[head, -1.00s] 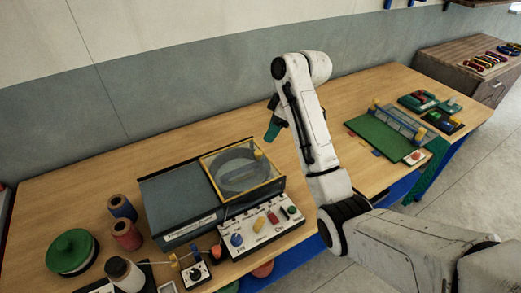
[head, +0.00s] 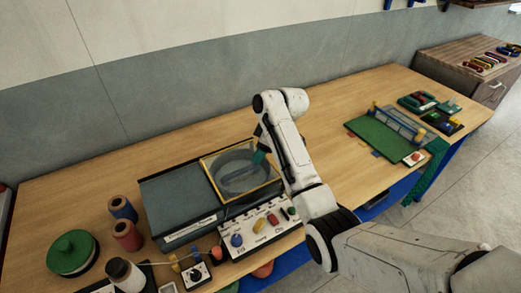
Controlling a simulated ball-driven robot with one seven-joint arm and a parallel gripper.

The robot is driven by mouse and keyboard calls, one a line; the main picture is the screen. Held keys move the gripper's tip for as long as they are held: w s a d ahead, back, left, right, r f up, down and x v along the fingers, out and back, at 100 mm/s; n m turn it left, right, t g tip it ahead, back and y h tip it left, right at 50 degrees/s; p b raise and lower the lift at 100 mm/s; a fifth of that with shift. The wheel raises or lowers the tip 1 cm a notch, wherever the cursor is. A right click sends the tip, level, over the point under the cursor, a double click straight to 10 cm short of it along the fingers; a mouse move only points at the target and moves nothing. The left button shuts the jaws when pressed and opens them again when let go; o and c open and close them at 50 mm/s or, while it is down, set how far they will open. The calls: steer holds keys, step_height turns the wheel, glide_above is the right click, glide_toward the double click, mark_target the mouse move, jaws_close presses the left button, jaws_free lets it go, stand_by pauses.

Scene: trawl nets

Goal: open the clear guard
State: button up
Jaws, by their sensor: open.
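The clear guard (head: 225,168) has a yellow frame and lies over a round opening in the top of a dark grey machine (head: 175,196). It looks shut. My gripper (head: 259,157) is teal and points down at the guard's right side, near its back right corner. The fingertips are small and partly hidden by my arm, and I cannot tell if they touch the frame. The yellow knob seen earlier at that corner is hidden now. Nothing shows in my gripper.
A control panel (head: 262,228) with coloured knobs fronts the machine. A green board (head: 385,138) lies at right. The table behind the machine is clear.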

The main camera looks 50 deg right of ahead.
jaws_close()
stand_by(0.4)
